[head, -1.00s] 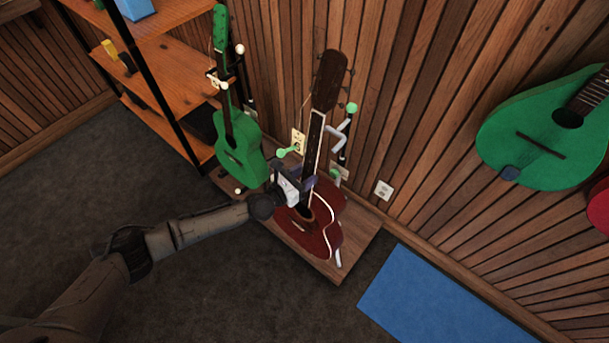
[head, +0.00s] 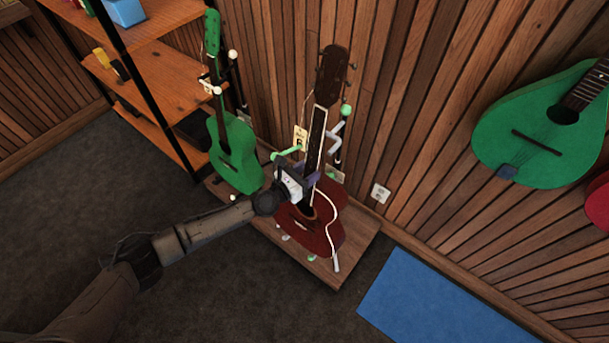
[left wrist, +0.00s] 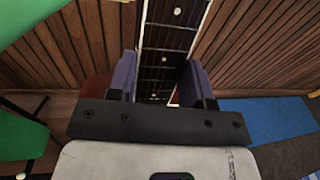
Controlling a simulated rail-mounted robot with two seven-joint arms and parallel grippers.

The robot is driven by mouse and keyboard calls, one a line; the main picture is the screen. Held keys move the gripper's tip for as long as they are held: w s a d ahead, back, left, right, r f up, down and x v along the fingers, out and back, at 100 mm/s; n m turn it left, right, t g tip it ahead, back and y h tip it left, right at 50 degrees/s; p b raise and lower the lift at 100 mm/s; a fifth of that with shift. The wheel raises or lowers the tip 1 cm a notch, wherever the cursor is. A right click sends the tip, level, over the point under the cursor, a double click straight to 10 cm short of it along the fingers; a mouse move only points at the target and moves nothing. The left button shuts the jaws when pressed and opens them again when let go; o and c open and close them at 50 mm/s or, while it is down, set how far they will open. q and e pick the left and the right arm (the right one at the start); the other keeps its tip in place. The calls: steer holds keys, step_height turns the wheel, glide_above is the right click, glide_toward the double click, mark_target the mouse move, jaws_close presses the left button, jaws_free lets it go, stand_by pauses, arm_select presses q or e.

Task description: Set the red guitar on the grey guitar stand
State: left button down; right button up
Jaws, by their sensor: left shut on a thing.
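The red guitar (head: 318,232) is near upright over the wooden platform, its dark headstock (head: 332,75) at the top. My left gripper (head: 308,182) is shut on its neck, low down near the body. In the left wrist view the dark fretted neck (left wrist: 168,50) runs between the two purple fingers (left wrist: 160,80). The grey guitar stand (head: 336,145) is at the guitar, with green-tipped arms beside the neck and feet at the body's lower edge. The guitar hides most of the stand, so I cannot tell whether it bears the weight. My right gripper is not in view.
A green guitar (head: 236,155) stands on another stand to the left on the same platform (head: 355,255). A wooden shelf (head: 165,70) is behind it. A green instrument (head: 545,125) hangs on the right wall. A blue mat (head: 435,300) lies on the floor.

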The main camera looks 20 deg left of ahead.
arm_select(q)
steer(key=shift+r+b+x, duration=0.15)
steer(key=shift+b+x, duration=0.15)
steer(key=shift+x, duration=0.35)
steer(key=shift+r+b+x, duration=0.1)
steer(key=shift+b+x, duration=0.15)
steer(key=shift+x, duration=0.45)
steer(key=shift+w+a, duration=0.1)
steer(key=shift+w, duration=0.4)
steer(key=shift+f+b, duration=0.1)
steer(key=shift+b, duration=0.2)
steer(key=shift+f+b, duration=0.3)
steer(key=shift+w+f+b, duration=0.1)
steer(key=shift+f+b, duration=0.7)
steer(key=shift+w+f+b, duration=0.1)
steer(key=shift+f+b, duration=1.45)
